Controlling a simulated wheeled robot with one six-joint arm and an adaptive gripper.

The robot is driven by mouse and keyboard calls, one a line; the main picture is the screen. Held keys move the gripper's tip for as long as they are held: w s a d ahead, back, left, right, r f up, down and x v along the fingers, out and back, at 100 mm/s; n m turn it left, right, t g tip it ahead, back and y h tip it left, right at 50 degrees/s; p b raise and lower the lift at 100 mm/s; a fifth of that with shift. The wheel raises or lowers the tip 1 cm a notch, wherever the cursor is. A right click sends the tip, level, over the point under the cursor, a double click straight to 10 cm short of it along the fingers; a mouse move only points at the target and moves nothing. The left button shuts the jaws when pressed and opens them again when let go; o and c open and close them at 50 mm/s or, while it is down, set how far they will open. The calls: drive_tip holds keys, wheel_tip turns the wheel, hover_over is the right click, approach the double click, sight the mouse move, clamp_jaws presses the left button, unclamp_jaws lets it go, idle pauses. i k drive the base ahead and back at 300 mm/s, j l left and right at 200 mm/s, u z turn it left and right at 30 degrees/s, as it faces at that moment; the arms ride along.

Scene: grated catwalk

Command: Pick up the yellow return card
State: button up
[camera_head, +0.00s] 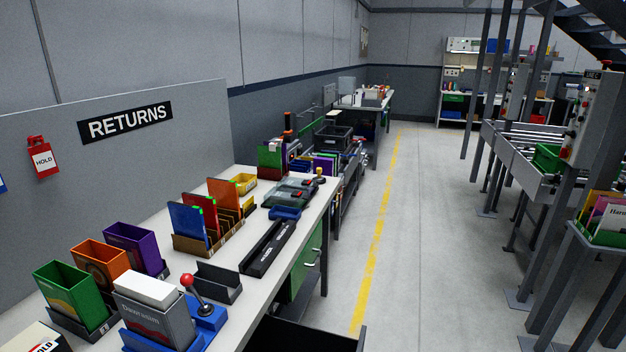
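I cannot clearly tell a yellow return card in this view. A small yellow tray-like item (243,181) lies at the back of the returns bench (222,312). A green bin (604,237) at the right edge holds upright cards or folders, one of them yellowish (597,203), partly hidden behind a pink and a white one. A partly cut-off card or box marked HOLD (42,338) is at the bottom left. My gripper is not in view.
The bench holds green, orange and purple boxes, a blue stand with a red-knobbed lever (203,308), and a divided rack (214,228). A dark open container (345,340) is at the bottom. The aisle floor (420,230) is clear. Conveyor posts stand on the right.

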sight(249, 202)
drive_tip(key=i+l+u, duration=0.15)
drive_tip(key=l+u, duration=0.15)
drive_tip(key=l, duration=0.15)
drive_tip(key=i+l+u, duration=0.1)
drive_tip(key=l+u, duration=0.15)
drive_tip(key=l, duration=0.25)
drive_tip(key=l+u, duration=0.3)
drive_tip(key=l, duration=0.2)
drive_tip(key=i+u, duration=0.1)
drive_tip(key=u, duration=0.75)
drive_tip(key=i+l+u, duration=0.1)
drive_tip(key=u, duration=0.35)
drive_tip(key=l+u, duration=0.15)
drive_tip(key=u, duration=0.3)
drive_tip(key=i+l+u, duration=0.1)
drive_tip(key=l, duration=0.55)
